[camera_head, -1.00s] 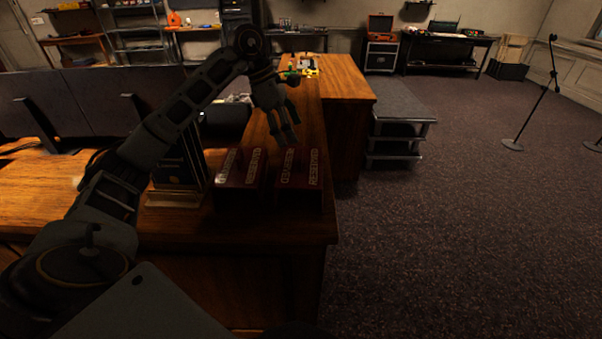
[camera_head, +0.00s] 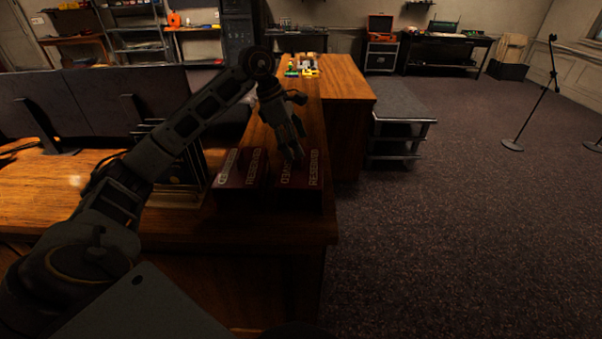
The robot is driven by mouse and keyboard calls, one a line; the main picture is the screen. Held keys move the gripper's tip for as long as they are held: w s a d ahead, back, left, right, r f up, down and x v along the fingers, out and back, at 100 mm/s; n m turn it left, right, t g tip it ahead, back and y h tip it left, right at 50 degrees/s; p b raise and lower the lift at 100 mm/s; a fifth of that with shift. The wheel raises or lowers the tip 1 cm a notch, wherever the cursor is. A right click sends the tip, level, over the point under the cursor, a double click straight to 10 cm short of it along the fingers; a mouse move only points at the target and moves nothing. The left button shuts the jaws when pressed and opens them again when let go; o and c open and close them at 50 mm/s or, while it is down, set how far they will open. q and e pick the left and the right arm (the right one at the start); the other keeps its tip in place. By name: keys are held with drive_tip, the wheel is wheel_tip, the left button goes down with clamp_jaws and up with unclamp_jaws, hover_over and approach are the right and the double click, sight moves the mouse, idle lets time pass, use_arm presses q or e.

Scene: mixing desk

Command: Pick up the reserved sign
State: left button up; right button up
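Two dark red reserved signs with pale lettering stand side by side on the wooden desk. The left sign (camera_head: 241,181) is uncovered. The right sign (camera_head: 300,184) is near the desk's right edge, and part of its lettering is hidden behind my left gripper. My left gripper (camera_head: 292,157) points down at the top far end of the right sign, with its fingers apart. I cannot tell whether the fingers touch the sign. My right gripper is not in view.
A dark framed stand (camera_head: 178,185) is left of the signs, partly behind my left arm. Monitors (camera_head: 120,97) stand further left. Small colourful items (camera_head: 303,70) lie at the desk's far end. A stepped platform (camera_head: 398,112) and open carpet are to the right.

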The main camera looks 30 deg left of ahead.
use_arm(q)
drive_tip(key=shift+p+x, duration=0.3)
drive_tip(key=shift+x, duration=1.95)
drive_tip(key=c, duration=1.5)
drive_tip(key=shift+r, duration=0.15)
drive_tip(key=shift+r, duration=4.9)
